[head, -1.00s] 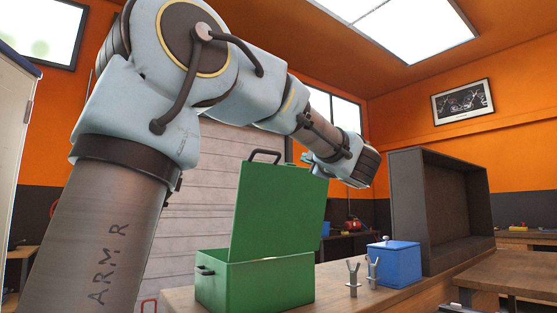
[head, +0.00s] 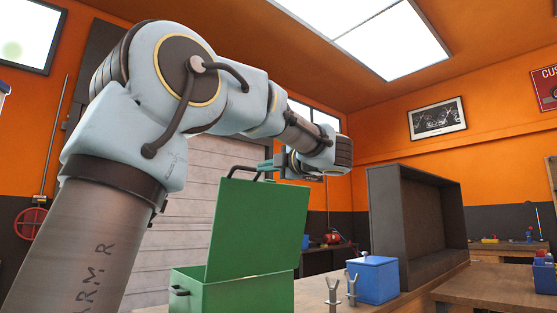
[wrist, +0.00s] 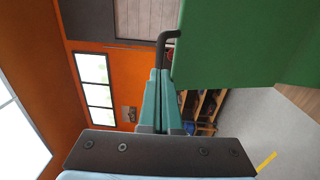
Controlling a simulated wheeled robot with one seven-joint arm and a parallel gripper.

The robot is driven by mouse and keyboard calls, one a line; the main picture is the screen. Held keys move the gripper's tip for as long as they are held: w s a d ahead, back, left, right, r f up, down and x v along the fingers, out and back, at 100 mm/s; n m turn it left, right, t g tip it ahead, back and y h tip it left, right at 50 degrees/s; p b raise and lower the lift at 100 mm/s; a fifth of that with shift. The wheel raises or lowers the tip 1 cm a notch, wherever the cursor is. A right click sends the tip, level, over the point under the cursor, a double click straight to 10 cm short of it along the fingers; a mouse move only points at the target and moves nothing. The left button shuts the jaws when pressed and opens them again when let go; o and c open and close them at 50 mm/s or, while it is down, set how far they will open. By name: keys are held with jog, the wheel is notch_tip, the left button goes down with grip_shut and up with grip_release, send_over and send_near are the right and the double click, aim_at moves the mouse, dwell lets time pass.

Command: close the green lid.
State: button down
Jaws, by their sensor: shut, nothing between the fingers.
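The green lid (head: 258,230) stands open, nearly upright, on the green box (head: 240,296). A dark handle (head: 243,172) sits on its top edge. My gripper (head: 262,164) is at the top edge of the lid, beside the handle. In the wrist view the lid (wrist: 235,45) fills the upper right, and the handle (wrist: 166,42) lies just beyond my fingertips (wrist: 158,76). The fingers are shut with nothing between them. I cannot tell whether they touch the handle.
A blue box (head: 372,280) and two forked metal stands (head: 333,295) are on the bench right of the green box. A large dark open-fronted case (head: 415,225) stands behind them. The space above the bench front is clear.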

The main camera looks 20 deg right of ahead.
aim_at(251, 169)
jog(key=shift+p+x, duration=0.4)
jog(key=shift+x, duration=1.4)
jog(key=shift+a, duration=0.1)
